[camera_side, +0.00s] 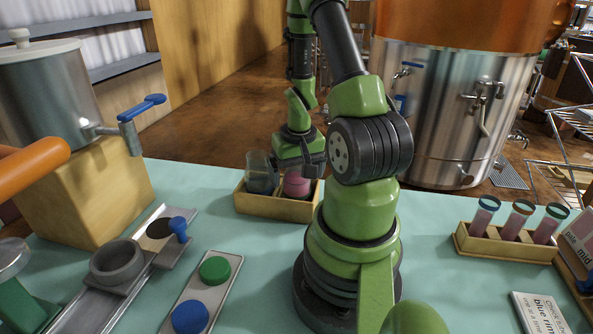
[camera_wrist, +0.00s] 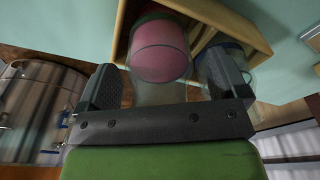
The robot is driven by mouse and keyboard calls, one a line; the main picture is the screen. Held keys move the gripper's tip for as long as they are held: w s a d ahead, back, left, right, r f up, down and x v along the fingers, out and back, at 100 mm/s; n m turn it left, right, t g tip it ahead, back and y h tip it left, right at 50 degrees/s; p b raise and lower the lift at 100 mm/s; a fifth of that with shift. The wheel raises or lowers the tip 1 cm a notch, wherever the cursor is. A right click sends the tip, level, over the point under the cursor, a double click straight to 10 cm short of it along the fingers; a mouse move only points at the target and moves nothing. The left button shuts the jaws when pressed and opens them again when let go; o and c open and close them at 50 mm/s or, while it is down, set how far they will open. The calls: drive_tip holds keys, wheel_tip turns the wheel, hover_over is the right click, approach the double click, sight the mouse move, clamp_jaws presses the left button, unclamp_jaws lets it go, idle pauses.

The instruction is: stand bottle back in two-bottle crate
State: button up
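The two-bottle crate (camera_side: 273,207) is a small wooden box on the table, left of my arm's base. It also shows at the top of the wrist view (camera_wrist: 122,28). A clear bottle with pink contents (camera_side: 297,184) stands in its right compartment; in the wrist view the pink bottle (camera_wrist: 160,52) lies between my fingers. A clear bottle with dark blue contents (camera_side: 260,175) is in the left compartment, partly behind my right-hand finger in the wrist view (camera_wrist: 236,60). My gripper (camera_wrist: 163,85) is spread around the pink bottle's upper glass, with a gap visible on one side.
A rack of tubes (camera_side: 505,243) stands at the right. A steel pot on a wooden block (camera_side: 90,190), a metal rail with a grey ring (camera_side: 117,262) and a two-button panel (camera_side: 203,293) are on the left. The cloth between crate and panel is clear.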

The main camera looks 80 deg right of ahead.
drive_tip(key=shift+r, duration=0.15)
drive_tip(key=r, duration=0.6)
drive_tip(key=a+r, duration=0.1)
drive_tip(key=r, duration=0.2)
drive_tip(key=shift+s+r, duration=0.15)
drive_tip(key=shift+s, duration=0.15)
wheel_tip(320, 180, up, 6)
drive_tip(key=shift+r, duration=0.15)
idle(0.5)
drive_tip(key=w+a+r+n+t+y, duration=0.1)
drive_tip(key=a+r+n+t, duration=0.2)
drive_tip(key=a, duration=0.7)
drive_tip(key=w+a+r+n+t+y, duration=0.1)
drive_tip(key=a+r+n+t+y, duration=0.1)
drive_tip(key=a, duration=0.9)
wheel_tip(320, 180, up, 3)
drive_tip(key=shift+w+a+f+n+t, duration=0.1)
drive_tip(key=shift+w+a+n+t, duration=0.1)
drive_tip(key=shift+n+t, duration=0.7)
